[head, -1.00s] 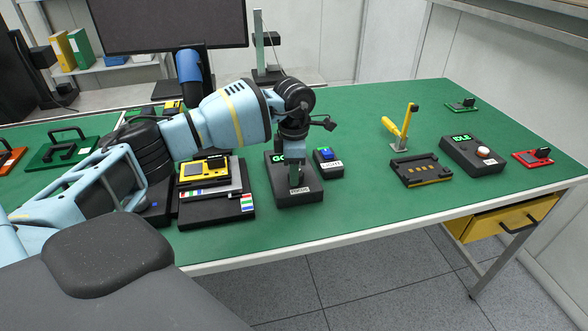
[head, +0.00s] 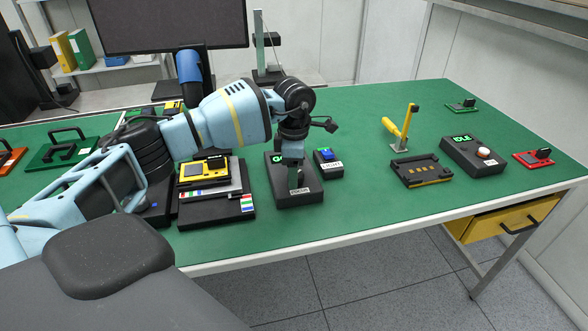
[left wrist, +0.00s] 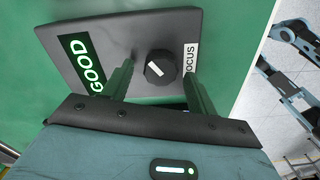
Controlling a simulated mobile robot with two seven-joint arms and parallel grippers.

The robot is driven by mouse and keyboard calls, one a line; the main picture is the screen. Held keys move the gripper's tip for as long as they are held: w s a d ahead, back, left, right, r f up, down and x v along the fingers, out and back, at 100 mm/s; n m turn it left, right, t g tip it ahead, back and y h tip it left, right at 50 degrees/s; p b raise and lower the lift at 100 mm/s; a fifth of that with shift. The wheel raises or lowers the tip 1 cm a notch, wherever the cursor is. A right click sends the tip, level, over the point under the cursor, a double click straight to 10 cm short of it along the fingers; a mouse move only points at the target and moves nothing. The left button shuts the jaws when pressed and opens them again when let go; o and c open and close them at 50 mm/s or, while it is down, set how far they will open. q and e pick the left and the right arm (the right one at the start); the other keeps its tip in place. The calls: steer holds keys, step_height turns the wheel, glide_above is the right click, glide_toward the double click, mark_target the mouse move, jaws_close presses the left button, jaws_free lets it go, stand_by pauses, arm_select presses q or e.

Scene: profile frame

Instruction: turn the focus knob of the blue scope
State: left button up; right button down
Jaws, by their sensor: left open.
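A dark control box (head: 283,193) lies on the green bench in the head view, with a lit green display and a FOCUS label. It fills the top of the left wrist view (left wrist: 125,35), where the display reads GOOD. The black focus knob (left wrist: 160,67) with a white pointer line sits on its face beside the label. My left gripper (head: 298,183) points down over the box. In the left wrist view its open fingers (left wrist: 159,72) stand on either side of the knob, with gaps showing. A blue upright cylinder (head: 189,66), possibly the scope, stands before the monitor. My right gripper is out of view.
A small box with a blue button (head: 327,157) stands close right of the control box. A yellow device (head: 204,170) on a black stand is to the left. A black tray (head: 421,170), a yellow lever (head: 394,129) and an IDLE box (head: 471,156) are further right.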

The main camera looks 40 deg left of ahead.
arm_select(q)
step_height(320, 180, up, 8)
steer(key=shift+f, duration=0.15)
stand_by(0.3)
stand_by(0.4)
